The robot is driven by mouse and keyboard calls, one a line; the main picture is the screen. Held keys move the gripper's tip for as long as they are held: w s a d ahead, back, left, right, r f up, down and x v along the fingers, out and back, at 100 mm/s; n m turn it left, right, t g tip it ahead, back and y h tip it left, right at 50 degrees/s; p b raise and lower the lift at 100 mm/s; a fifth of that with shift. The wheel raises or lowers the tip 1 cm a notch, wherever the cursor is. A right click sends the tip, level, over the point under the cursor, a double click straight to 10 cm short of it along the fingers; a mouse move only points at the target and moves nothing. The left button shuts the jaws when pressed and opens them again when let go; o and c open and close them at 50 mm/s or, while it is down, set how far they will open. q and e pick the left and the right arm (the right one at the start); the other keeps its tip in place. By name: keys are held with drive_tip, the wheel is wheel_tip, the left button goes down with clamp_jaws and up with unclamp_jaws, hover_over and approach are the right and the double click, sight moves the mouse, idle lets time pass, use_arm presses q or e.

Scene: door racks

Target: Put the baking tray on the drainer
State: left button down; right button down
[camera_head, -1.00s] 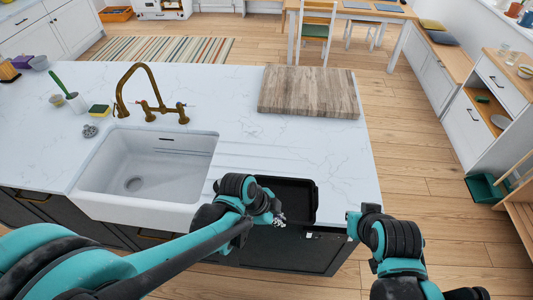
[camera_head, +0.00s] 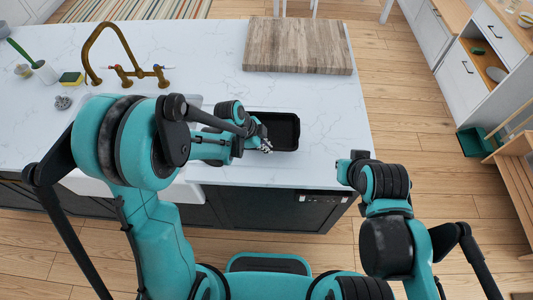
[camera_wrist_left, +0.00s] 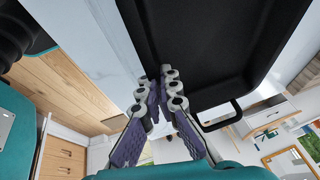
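The black rectangular baking tray (camera_head: 282,131) is over the white counter, to the right of the sink, in the head view. Its dark inside and a handle fill the upper right of the left wrist view (camera_wrist_left: 225,60). My left gripper (camera_head: 266,146) is at the tray's near left side. In the left wrist view its fingertips (camera_wrist_left: 166,80) close together on the tray's edge. The drainer beside the sink is mostly hidden by the tray and my left arm. My right gripper (camera_head: 347,166) is near the counter's front right corner, apart from the tray; its fingers are unclear.
A wooden board (camera_head: 298,46) lies on the counter behind the tray. A brass tap (camera_head: 112,60) stands behind the sink, whose basin (camera_head: 180,190) is mostly hidden by my left arm. A sponge (camera_head: 72,78) lies at the left. The counter right of the tray is clear.

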sight(271, 157)
use_arm(q)
drive_tip(key=shift+f+b, duration=0.5)
drive_tip(key=shift+f, duration=1.5)
drive_tip(key=shift+f, duration=0.1)
drive_tip(key=c, duration=2)
unclamp_jaws()
